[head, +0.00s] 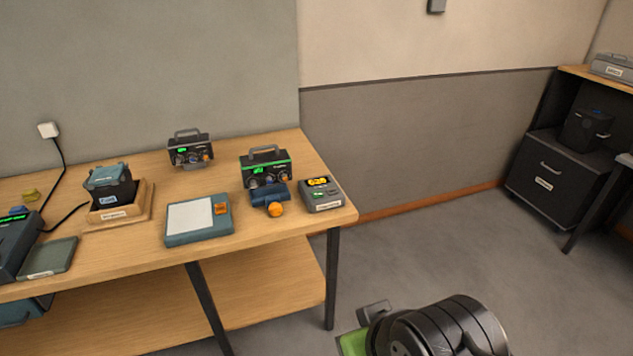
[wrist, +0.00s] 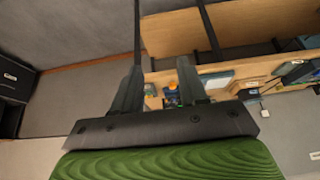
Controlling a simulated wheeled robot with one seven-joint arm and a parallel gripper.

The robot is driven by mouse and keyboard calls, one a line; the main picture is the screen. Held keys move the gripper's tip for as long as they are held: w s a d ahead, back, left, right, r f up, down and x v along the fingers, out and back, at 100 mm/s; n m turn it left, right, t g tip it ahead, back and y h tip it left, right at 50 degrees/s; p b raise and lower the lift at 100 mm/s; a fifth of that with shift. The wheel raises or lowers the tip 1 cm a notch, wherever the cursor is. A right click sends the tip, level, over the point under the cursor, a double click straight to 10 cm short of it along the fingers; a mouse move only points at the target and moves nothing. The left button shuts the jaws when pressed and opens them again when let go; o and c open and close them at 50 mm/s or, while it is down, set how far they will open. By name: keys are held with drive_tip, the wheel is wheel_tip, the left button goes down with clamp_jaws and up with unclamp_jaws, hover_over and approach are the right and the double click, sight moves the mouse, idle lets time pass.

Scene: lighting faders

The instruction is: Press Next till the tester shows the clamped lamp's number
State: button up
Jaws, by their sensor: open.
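A small grey box (head: 322,194) with a lit yellow display and a green button sits at the table's right end; it looks like the tester, but its digits are too small to read. Left of it is a blue clamp (head: 262,192) with an orange knob (head: 275,209). Directly behind the clamp stands a black, green-edged unit (head: 265,166) with a handle and a green readout; I cannot tell whether it is clamped. In the wrist view, my gripper (wrist: 158,82) is open with nothing between its fingers, apart from the table. The clamp (wrist: 171,94) shows beyond the fingers.
A similar black unit (head: 190,150) stands farther back. A teal box with a white panel (head: 198,217), a wooden tray (head: 144,204) and a dark device (head: 13,243) occupy the table (head: 285,245). The floor (head: 450,230) right of it is clear, up to a dark cabinet (head: 545,175).

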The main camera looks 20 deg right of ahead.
drive_tip(key=shift+c, duration=0.4)
clamp_jaws()
idle(1.6)
